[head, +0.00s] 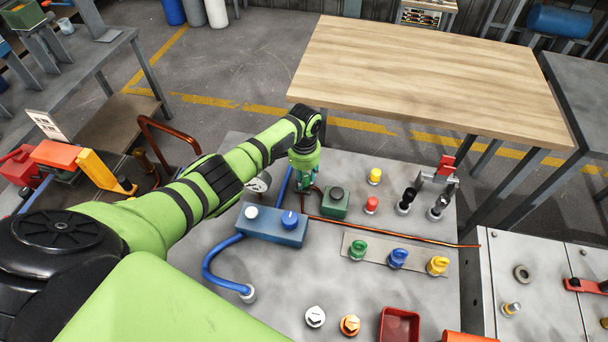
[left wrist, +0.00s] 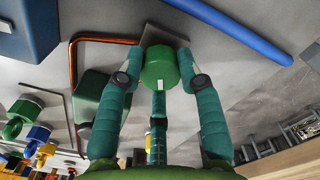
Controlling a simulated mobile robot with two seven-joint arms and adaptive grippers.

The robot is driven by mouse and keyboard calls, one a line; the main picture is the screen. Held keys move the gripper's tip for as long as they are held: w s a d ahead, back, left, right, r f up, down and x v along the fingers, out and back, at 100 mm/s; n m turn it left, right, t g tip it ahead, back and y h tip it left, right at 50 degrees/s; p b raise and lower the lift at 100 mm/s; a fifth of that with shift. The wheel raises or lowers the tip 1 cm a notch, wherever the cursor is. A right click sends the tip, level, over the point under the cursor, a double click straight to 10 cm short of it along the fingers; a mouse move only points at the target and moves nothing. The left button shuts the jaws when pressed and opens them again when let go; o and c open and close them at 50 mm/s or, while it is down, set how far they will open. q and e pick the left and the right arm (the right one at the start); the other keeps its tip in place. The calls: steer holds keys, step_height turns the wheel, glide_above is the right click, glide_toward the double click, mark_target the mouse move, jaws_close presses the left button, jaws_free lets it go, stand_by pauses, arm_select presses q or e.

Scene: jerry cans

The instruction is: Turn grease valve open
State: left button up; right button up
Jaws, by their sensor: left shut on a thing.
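My left gripper (head: 303,184) points down at the metal panel table in the head view. In the left wrist view its teal fingers (left wrist: 160,82) are closed around a round green valve knob (left wrist: 160,66) with a small white mark on its side. The knob stands on a grey plate (left wrist: 165,34). My right gripper is not in view.
A blue box (head: 268,228) with two knobs and a green box (head: 335,204) with a dark knob flank the gripper. A copper pipe (head: 400,234) and blue hose (head: 215,274) run nearby. Several coloured valves stand to the right, and a red tray (head: 399,326) in front.

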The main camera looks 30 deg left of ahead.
mark_target(304, 177)
arm_select(q)
steer(key=m, duration=0.5)
steer(key=shift+s+f, duration=0.1)
stand_by(0.5)
steer(key=o, duration=1.1)
steer(key=shift+o, duration=0.2)
steer(key=shift+r, duration=0.3)
step_height(304, 177, up, 12)
steer(key=shift+f, duration=0.25)
